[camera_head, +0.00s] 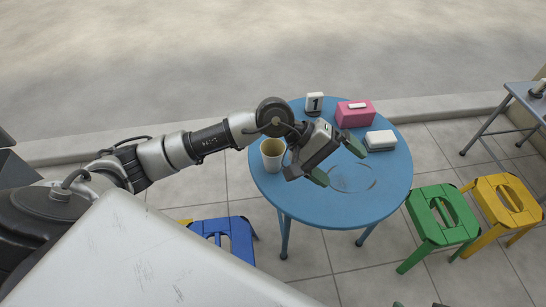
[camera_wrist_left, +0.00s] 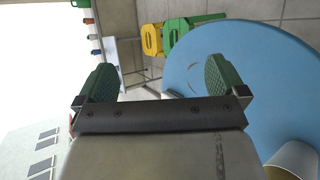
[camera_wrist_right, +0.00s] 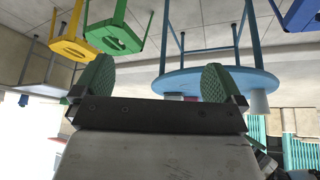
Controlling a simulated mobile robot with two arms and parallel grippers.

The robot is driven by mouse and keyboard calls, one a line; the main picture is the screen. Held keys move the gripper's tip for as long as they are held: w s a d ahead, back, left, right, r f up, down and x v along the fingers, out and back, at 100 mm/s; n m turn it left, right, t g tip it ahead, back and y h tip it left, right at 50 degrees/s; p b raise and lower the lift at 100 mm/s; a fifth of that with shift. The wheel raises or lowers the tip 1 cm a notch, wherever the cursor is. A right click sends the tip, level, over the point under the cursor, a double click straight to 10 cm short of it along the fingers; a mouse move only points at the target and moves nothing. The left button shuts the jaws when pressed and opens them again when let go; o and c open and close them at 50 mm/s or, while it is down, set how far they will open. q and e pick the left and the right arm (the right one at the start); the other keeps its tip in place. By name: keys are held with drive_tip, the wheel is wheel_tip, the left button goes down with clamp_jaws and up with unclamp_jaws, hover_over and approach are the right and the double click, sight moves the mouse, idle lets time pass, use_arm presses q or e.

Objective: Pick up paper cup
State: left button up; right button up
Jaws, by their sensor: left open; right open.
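A pink tissue box (camera_head: 355,114), a white box (camera_head: 380,140) and a number card (camera_head: 314,104) stand at the table's back. Green (camera_head: 442,226) and yellow (camera_head: 505,203) stools are at the right. A blue stool (camera_head: 232,236) is at the front left. A grey table (camera_head: 527,100) stands far right.

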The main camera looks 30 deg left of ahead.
use_arm(q)
drive_tip(key=w+a+f+m+y, duration=0.35)
drive_tip(key=a+y, duration=0.25)
drive_tip(key=a, duration=0.4)
drive_tip(key=m+y+b, duration=0.1)
drive_tip(key=m+y, duration=0.2)
drive_tip(key=y, duration=0.2)
hover_over(273, 150)
drive_tip(key=s, duration=0.3)
wheel_tip(273, 150, down, 4)
drive_tip(key=f, duration=0.1)
drive_tip(key=d+f+b, duration=0.1)
drive_tip(key=f, duration=0.3)
drive_tip(key=shift+w+d, duration=0.15)
drive_tip(key=shift+w, duration=0.15)
drive_tip(key=shift+f+b, duration=0.3)
drive_tip(key=shift+f, duration=0.15)
use_arm(e)
drive_tip(key=w+a+r+t+y, duration=0.1)
drive_tip(key=w+a+r+t, duration=0.2)
drive_tip(key=w+t, duration=0.3)
drive_tip(key=shift+w+r+t+y, duration=0.4)
drive_tip(key=shift+w+r, duration=0.35)
drive_tip(key=shift+w, duration=0.15)
use_arm(q)
drive_tip(key=shift+c, duration=0.5)
drive_tip(key=c, duration=0.8)
